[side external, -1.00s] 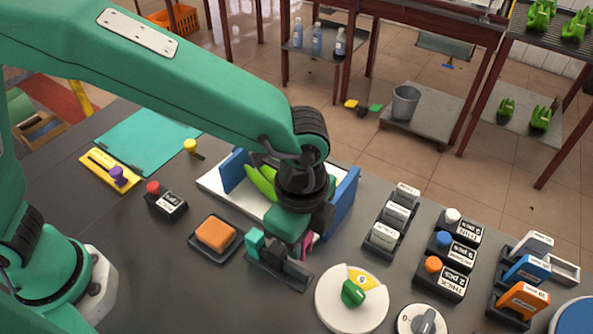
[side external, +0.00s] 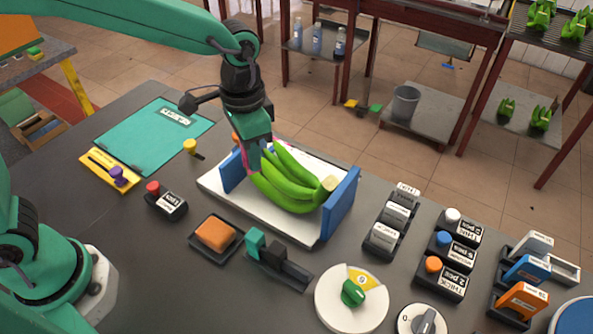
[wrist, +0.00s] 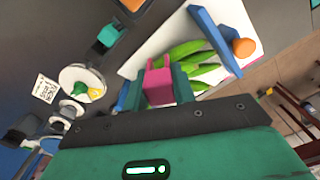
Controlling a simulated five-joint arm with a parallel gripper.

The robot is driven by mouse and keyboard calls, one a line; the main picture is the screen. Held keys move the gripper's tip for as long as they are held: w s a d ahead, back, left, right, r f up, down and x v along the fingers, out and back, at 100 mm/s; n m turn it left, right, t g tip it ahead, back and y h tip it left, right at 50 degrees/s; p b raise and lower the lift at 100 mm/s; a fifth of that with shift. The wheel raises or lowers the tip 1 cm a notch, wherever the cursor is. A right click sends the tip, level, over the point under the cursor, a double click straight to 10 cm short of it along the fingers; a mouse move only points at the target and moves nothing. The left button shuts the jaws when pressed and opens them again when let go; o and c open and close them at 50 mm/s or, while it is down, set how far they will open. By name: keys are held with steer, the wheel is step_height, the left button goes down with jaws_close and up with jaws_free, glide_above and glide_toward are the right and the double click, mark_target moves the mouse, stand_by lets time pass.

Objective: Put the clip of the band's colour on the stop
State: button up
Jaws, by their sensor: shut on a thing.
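My gripper (side external: 252,138) is above the left part of a white tray with blue end walls (side external: 341,205). It is shut on a pink block (wrist: 158,85), which shows between the teal fingers in the wrist view. In the side view only a pink edge shows beside the gripper. Green bananas (side external: 290,180) lie in the tray, in front of and right of the gripper. White, blue and orange clip-like pieces (side external: 525,268) stand in a rack at the right. I cannot make out a band or tell which part is the stop.
A dark rail with a teal block (side external: 255,243) stands in front of the tray. Nearby are an orange pad (side external: 215,233) in a dish, a round white dial (side external: 351,298) and button boxes (side external: 456,250). An orange ball (wrist: 243,47) is beside one blue wall. A teal mat (side external: 150,140) lies back left.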

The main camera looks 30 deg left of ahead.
steer(key=a+n, duration=0.2)
steer(key=a+r+n, duration=0.1)
steer(key=a+n, duration=0.1)
steer(key=a, duration=0.1)
steer(key=w+a+n, duration=0.1)
steer(key=a+n, duration=0.1)
steer(key=a, duration=0.1)
steer(key=shift+a+r, duration=0.2)
steer(key=shift+r, duration=0.1)
steer(key=shift+f, duration=0.15)
glide_above(226, 162)
steer(key=shift+f, duration=2.1)
steer(key=shift+f, duration=2.15)
steer(key=o, duration=1)
steer(key=shift+r, duration=0.15)
step_height(226, 162, up, 7)
steer(key=shift+r, duration=0.25)
